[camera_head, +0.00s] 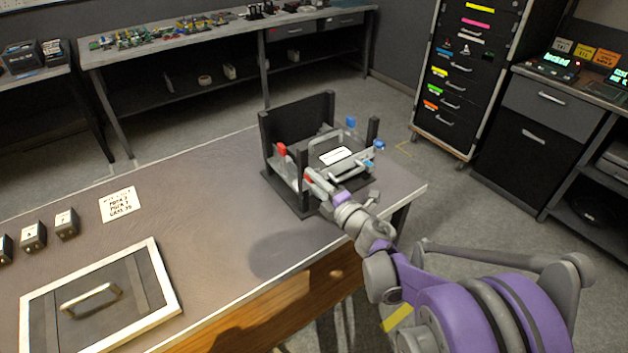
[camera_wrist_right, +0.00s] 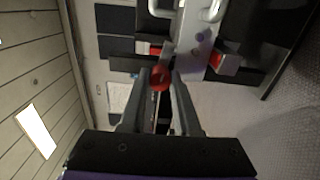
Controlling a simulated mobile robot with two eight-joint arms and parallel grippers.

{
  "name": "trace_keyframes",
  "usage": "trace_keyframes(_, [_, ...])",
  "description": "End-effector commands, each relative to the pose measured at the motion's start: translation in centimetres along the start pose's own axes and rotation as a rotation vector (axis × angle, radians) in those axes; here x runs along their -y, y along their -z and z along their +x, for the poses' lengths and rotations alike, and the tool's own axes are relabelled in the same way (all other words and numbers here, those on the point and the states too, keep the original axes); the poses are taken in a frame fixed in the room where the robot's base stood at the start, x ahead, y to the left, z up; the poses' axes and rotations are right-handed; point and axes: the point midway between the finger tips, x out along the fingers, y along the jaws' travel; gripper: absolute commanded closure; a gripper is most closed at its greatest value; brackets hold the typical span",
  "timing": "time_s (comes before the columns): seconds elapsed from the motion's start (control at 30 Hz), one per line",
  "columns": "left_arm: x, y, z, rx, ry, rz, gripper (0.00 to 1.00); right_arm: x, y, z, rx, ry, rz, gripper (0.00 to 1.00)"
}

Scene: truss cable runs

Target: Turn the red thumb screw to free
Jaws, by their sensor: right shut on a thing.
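The red thumb screw (camera_wrist_right: 160,79) is a round red knob between the fingertips of my right gripper (camera_wrist_right: 159,76) in the right wrist view. The gripper is shut on it. In the head view the right gripper (camera_head: 314,184) reaches the near front side of a dark fixture (camera_head: 297,122), and a bit of red (camera_head: 307,178) shows at its fingertips. The fixture holds a light grey part with a handle and a white label (camera_head: 337,156). Another red piece (camera_head: 281,149) sits on the fixture's left post. My left gripper is not in view.
Blue pieces (camera_head: 350,122) sit on the fixture's right side. The fixture stands near the right end of the workbench (camera_head: 215,200). A framed panel with a handle (camera_head: 155,268), a paper note (camera_head: 119,204) and small dark blocks (camera_head: 66,223) lie to the left. Bench space between is clear.

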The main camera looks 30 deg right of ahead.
Motion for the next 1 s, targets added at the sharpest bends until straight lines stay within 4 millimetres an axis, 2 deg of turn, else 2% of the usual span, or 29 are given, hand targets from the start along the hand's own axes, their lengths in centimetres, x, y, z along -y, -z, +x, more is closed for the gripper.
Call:
trace_keyframes(0.4, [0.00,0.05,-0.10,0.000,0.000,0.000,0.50,0.05,0.01,-0.02,0.000,0.000,-0.190,1.00])
trace_keyframes(0.97, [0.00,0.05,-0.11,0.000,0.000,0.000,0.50,0.07,0.01,-0.02,0.000,0.001,-0.218,1.00])
trace_keyframes(1.0, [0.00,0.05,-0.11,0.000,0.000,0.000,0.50,0.07,0.01,-0.02,0.000,0.001,-0.218,0.64])
